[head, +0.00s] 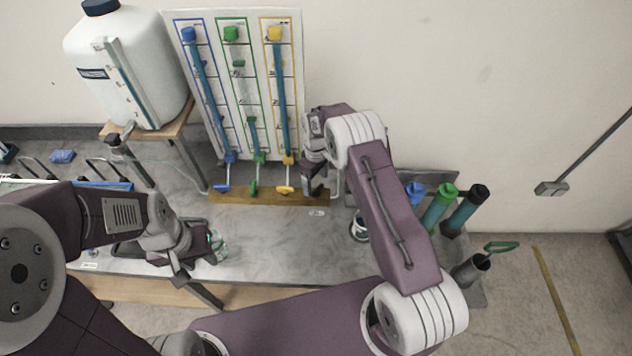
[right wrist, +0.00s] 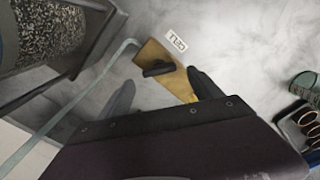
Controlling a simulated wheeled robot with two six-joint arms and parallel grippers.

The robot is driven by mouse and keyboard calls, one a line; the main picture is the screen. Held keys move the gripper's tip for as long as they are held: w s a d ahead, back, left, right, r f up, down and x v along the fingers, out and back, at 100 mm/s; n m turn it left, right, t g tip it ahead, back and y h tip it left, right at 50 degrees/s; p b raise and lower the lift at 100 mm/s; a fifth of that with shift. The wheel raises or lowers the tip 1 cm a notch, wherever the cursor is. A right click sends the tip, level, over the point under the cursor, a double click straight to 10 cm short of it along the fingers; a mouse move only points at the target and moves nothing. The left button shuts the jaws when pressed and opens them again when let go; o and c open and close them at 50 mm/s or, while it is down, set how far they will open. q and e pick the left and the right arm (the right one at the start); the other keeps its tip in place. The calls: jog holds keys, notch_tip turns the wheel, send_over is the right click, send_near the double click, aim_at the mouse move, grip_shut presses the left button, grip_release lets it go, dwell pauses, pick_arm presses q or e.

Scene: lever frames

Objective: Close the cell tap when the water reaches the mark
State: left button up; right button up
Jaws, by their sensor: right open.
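In the right wrist view a dark tap lever (right wrist: 158,69) sits on a wooden strip, beside a small white label (right wrist: 176,39). My right gripper (right wrist: 163,92) is open, with the lever between and just beyond its fingertips. No contact shows. In the head view the right gripper (head: 315,188) is at the right end of the wooden strip (head: 240,198) and hides this tap. A container of speckled grains (right wrist: 62,35) is at the left of the wrist view; I cannot make out its water level or mark. My left gripper (head: 182,272) is low at the left; its jaws are unclear.
A panel (head: 222,90) holds blue, green and yellow tubes, with a blue lever (head: 222,188), green lever (head: 253,187) and yellow lever (head: 284,190) below. A white tank (head: 135,70) stands left. Several capped cylinders (head: 437,207) stand right.

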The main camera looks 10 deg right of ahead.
aim_at(317, 187)
jog(key=shift+f, duration=1.4)
jog(key=c, duration=1.4)
jog(key=shift+f+m+b, duration=0.15)
jog(key=shift+m+b, duration=0.35)
jog(key=shift+m, duration=0.3)
jog(key=shift+d+m+b, duration=0.1)
jog(key=shift+m+b, duration=0.8)
jog(key=shift+m, duration=0.3)
jog(key=m+b, duration=0.1)
jog(key=m, duration=0.2)
jog(key=shift+m+b, duration=0.3)
jog(key=shift+d+m+b, duration=0.15)
jog(key=shift+m+b, duration=0.3)
jog(key=shift+m, duration=1.15)
jog(key=shift+r, duration=0.2)
jog(key=o, duration=1.4)
